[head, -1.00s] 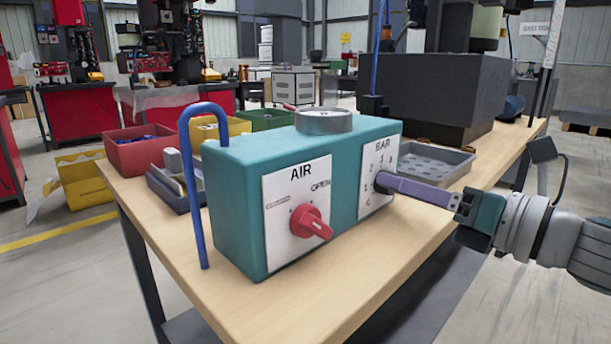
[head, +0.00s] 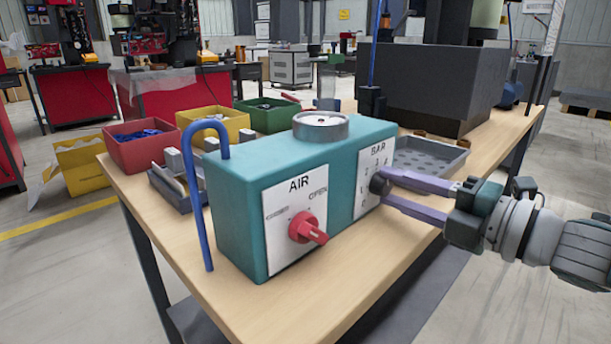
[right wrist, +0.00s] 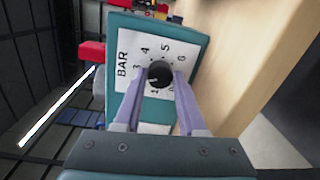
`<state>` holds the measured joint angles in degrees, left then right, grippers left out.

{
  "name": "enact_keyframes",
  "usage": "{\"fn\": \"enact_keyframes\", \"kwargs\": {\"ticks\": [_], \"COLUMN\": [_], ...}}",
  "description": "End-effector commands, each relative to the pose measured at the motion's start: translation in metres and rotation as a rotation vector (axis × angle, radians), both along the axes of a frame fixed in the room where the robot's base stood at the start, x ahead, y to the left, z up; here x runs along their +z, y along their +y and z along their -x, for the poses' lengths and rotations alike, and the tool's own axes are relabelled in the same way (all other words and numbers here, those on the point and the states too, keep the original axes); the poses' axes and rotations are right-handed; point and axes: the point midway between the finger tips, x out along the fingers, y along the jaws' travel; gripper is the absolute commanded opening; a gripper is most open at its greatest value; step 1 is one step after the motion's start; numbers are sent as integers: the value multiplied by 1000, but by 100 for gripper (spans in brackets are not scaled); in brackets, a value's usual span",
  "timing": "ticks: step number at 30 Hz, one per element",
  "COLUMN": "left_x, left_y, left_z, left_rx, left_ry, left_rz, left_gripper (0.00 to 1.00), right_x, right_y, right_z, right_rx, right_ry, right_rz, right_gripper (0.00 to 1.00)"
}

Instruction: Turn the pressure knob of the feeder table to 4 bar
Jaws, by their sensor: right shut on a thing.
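The teal feeder control box (head: 240,200) stands on the wooden table. Its right white panel, marked BAR (head: 378,150), bears the black round pressure knob (head: 378,186) with numbers around it. The knob also shows in the right wrist view (right wrist: 160,73), among the numbers 3, 4, 5 and 6. I cannot make out a pointer on it. My right gripper (head: 388,186) is shut on the knob, its purple fingers on opposite sides, one above the other in the head view. In the right wrist view the fingers (right wrist: 158,80) flank the knob. My left gripper is not in view.
A red AIR knob (head: 304,228) sits on the box's left panel. A round gauge (head: 321,127) is on top; a blue hose (head: 190,190) loops at the left. Red, yellow and green bins (head: 270,115) and a grey tray (head: 430,158) stand behind. The table's front is clear.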

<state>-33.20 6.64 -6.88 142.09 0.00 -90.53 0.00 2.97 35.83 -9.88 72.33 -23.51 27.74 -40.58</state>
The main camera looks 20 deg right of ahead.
Motion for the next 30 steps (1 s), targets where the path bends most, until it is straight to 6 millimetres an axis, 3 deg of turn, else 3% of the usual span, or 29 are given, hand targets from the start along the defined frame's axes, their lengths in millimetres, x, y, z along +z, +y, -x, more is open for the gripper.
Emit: {"fn": "enact_keyframes", "kwargs": {"ticks": [30], "left_x": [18], "left_y": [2], "left_z": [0], "left_rx": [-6], "left_ry": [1], "left_rz": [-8], "left_gripper": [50], "right_x": [-1], "right_y": [-1], "right_z": [-1], "right_rx": [1], "right_ry": [358], "right_rz": [-865], "right_gripper": [0]}}
